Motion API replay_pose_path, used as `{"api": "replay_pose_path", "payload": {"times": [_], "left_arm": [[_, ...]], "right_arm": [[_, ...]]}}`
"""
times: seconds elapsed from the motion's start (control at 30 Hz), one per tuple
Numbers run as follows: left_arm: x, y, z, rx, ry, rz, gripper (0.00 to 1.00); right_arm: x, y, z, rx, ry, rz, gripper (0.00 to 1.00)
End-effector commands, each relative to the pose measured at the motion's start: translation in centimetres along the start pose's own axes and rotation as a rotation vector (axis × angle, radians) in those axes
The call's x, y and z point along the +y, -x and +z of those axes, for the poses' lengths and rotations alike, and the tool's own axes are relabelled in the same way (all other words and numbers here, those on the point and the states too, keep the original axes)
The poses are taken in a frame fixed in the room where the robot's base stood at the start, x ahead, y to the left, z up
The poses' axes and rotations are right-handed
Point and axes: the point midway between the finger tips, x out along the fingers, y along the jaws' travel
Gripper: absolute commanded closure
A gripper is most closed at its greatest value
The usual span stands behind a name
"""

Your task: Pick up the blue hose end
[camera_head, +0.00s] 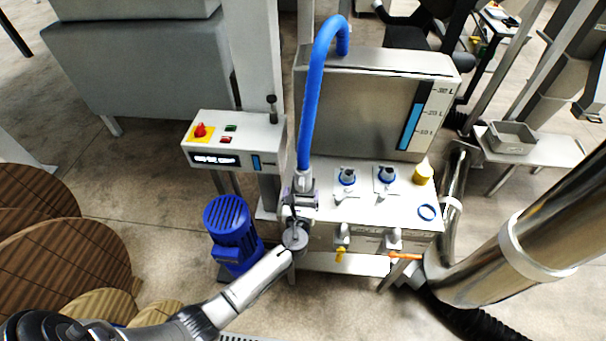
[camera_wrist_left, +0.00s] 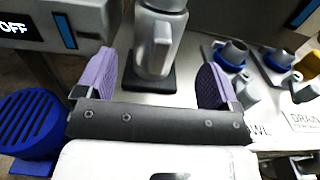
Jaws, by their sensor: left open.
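The blue hose (camera_head: 312,95) arches from the top of the tank down to the left end of the white machine top. Its hose end is a grey metal coupling (camera_head: 304,181), standing upright there. My left gripper (camera_head: 301,197) is at the coupling's base. In the left wrist view the coupling (camera_wrist_left: 158,30) stands between the two purple fingers of the left gripper (camera_wrist_left: 157,62). The fingers are open, with a gap visible on both sides of the coupling. My right gripper is not in view.
Two blue-ringed ports (camera_head: 347,178) and a yellow-capped part (camera_head: 423,172) lie right of the hose end. A control box (camera_head: 236,138) with a red knob is to the left, above a blue motor (camera_head: 232,233).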

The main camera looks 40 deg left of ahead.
Motion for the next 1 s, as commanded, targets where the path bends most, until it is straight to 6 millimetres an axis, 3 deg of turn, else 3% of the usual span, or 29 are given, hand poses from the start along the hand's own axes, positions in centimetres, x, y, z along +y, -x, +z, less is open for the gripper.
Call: {"api": "replay_pose_path", "payload": {"times": [0.3,0.63,1.0], "left_arm": [[0.3,-3.8,-0.2,-0.002,-0.001,0.0,0.13],[0.3,-4.2,-0.2,-0.001,0.0,0.0,0.13],[0.3,-4.1,-0.2,-0.001,0.0,0.0,0.48]], "right_arm": [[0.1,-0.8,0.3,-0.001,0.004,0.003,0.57],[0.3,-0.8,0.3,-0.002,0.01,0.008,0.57],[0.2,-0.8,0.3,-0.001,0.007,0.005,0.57]]}}
